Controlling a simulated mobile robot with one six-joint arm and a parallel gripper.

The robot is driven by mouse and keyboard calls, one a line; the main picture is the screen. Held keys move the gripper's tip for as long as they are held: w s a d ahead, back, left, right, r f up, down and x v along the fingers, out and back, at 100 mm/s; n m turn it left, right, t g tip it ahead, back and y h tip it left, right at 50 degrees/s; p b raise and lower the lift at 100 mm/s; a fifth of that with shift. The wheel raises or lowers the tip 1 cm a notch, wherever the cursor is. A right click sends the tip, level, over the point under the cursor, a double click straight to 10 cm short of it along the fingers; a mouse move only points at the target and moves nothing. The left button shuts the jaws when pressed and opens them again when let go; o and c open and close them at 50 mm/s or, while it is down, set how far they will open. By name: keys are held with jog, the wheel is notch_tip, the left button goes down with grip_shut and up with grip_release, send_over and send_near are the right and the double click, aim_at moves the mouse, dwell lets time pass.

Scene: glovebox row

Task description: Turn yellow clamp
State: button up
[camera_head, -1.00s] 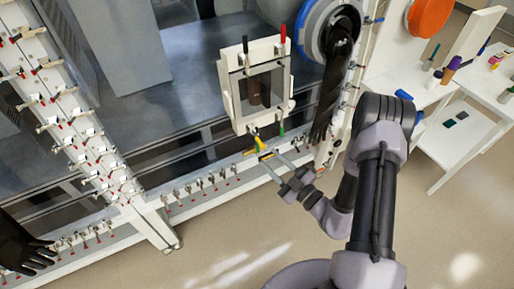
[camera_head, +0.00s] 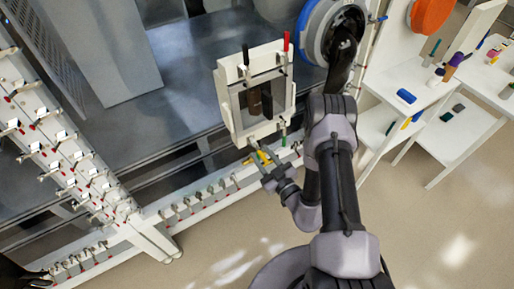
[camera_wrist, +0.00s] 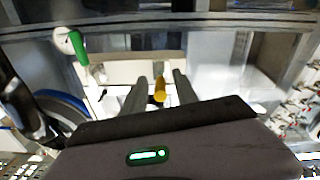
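The yellow clamp (camera_head: 264,157) sits at the lower edge of the white-framed window (camera_head: 231,104) on the glovebox. In the wrist view the yellow clamp (camera_wrist: 160,89) shows between the two grey fingers of my gripper (camera_wrist: 160,80), pointing towards the camera. My gripper (camera_head: 260,162) reaches the clamp from below in the head view. The fingers stand apart, with a visible gap on each side of the clamp. I cannot tell how deep the clamp lies between them.
A green clamp (camera_wrist: 78,47) is left of the yellow one in the wrist view. Black (camera_head: 246,55) and red (camera_head: 286,41) clamps are at the window's top. A black glove (camera_head: 342,62) hangs close to my arm. Shelves (camera_head: 470,125) stand right; floor below is clear.

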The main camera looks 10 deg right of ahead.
grip_shut()
dwell(1.5)
